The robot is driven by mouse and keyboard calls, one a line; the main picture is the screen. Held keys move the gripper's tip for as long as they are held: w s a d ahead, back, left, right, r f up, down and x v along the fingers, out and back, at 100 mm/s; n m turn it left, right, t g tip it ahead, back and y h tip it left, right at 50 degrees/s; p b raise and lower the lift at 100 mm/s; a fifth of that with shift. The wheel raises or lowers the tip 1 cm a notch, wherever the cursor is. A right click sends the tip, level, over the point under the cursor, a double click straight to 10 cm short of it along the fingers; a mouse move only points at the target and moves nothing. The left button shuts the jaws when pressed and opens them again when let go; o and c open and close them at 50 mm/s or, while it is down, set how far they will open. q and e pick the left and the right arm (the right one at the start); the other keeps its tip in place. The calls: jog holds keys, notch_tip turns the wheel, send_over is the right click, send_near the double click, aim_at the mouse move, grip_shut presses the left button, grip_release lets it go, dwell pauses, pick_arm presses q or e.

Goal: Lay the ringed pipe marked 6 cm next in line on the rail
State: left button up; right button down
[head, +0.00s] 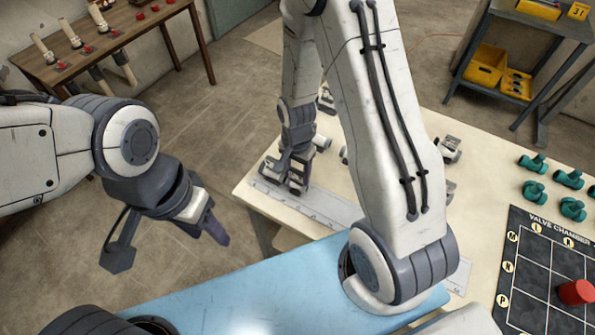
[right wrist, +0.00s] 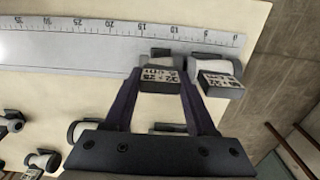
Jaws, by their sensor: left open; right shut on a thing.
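The pale rail (head: 318,206) with a printed scale lies along the near left edge of the cream table; it also shows in the right wrist view (right wrist: 75,47). My left gripper (head: 170,247) is open and empty, left of the blue surface.
Loose pipes (right wrist: 80,131) lie on the table below the rail in the right wrist view. Green valves (head: 535,192) and a dark valve chamber board (head: 527,246) with a red cylinder (head: 576,292) are at the right. The blue surface (head: 235,290) in front looks clear.

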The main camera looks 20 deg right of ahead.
jog(key=shift+c, duration=1.1)
grip_release()
jog(key=shift+f, duration=0.1)
notch_tip(320, 180, up, 12)
jog(key=f, duration=0.1)
jog(key=s+a+r+n, duration=0.4)
jog(key=s+a+n, duration=0.2)
jog(key=s+n, duration=0.3)
jog(key=s+a+r+n+y, duration=0.1)
jog(key=s+a+r+n, duration=0.4)
jog(key=s+n, duration=0.3)
jog(key=shift+s+a+r+n, duration=0.3)
jog(key=shift+s+a+n, duration=0.1)
jog(key=shift+s+a, duration=0.2)
